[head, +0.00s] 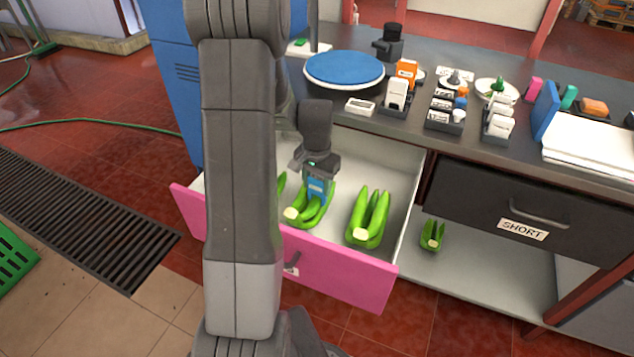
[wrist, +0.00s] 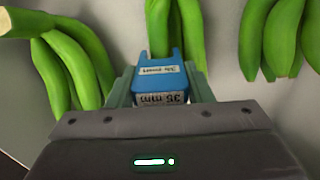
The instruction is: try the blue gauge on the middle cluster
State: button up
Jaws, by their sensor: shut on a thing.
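My gripper (head: 318,170) is over the open pink-fronted drawer, pointing down, and shut on the blue gauge (head: 318,188). In the wrist view the blue gauge (wrist: 160,78) sits between the fingers, with a "35 mm" label and two prongs pointing away from me. The green middle cluster (head: 308,213) lies in the drawer right under the gauge. In the wrist view the middle cluster (wrist: 180,30) shows just beyond the prongs, partly hidden by the gauge. I cannot tell whether the prongs touch or straddle a fruit.
The right cluster (head: 369,219) lies beside it in the drawer (head: 340,275); the left one (head: 281,183) is mostly hidden by my arm. Another small cluster (head: 432,236) lies on the shelf below a "SHORT" drawer (head: 535,205). The counter holds a blue disc (head: 344,68) and several small items.

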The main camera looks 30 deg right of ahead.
jog(key=shift+f+b, duration=0.45)
jog(key=shift+f, duration=0.25)
dwell(0.3)
dwell(0.5)
jog(key=shift+r+p, duration=3.15)
jog(key=shift+r, duration=1.15)
